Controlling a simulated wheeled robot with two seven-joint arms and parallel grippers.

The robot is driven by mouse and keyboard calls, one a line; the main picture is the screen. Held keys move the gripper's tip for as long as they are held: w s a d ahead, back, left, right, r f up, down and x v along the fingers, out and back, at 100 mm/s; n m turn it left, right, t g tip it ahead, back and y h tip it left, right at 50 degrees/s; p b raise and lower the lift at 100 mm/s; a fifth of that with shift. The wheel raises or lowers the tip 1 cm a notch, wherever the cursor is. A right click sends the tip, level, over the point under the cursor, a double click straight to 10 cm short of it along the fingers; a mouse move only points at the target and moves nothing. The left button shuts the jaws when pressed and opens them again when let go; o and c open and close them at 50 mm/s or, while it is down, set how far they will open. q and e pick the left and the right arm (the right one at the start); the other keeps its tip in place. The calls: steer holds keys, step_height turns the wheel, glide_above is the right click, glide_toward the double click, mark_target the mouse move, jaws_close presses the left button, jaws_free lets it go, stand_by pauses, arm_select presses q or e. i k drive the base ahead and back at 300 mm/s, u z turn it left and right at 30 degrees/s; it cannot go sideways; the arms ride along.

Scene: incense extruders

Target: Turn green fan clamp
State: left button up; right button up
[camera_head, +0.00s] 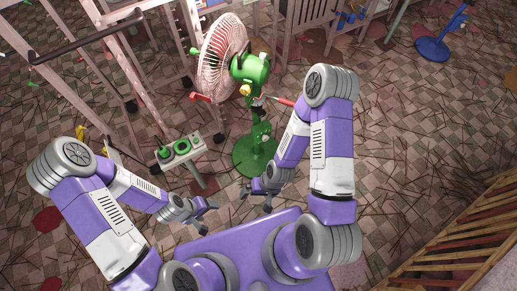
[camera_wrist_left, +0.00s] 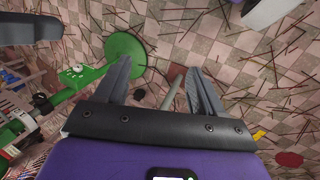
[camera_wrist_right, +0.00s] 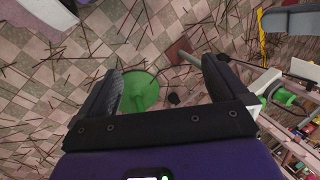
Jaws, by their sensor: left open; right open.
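The green fan (camera_head: 250,68) stands upright at the top centre of the head view, with a pale round cage on its left. Its green post rises from a round green base (camera_head: 257,160). Small fittings (camera_head: 262,137) show on the post; I cannot tell which one is the clamp. My left gripper (camera_head: 208,217) is open and empty, in front of the fan and to its left. My right gripper (camera_head: 256,201) is open and empty, nearer the fan's base, apart from it. The base also shows in the left wrist view (camera_wrist_left: 125,50) and between the fingers in the right wrist view (camera_wrist_right: 139,90).
A small stand with green knobs (camera_head: 180,149) is left of the fan base. A pale frame (camera_head: 130,60) with a dark rail is at the upper left. Wooden slats (camera_head: 450,250) are at the lower right. The checkered floor right of my right arm is mostly open, strewn with thin sticks.

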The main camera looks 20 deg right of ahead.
mark_target(261, 113)
steer(key=u, duration=0.85)
steer(key=i, duration=0.4)
steer(key=z, duration=1.7)
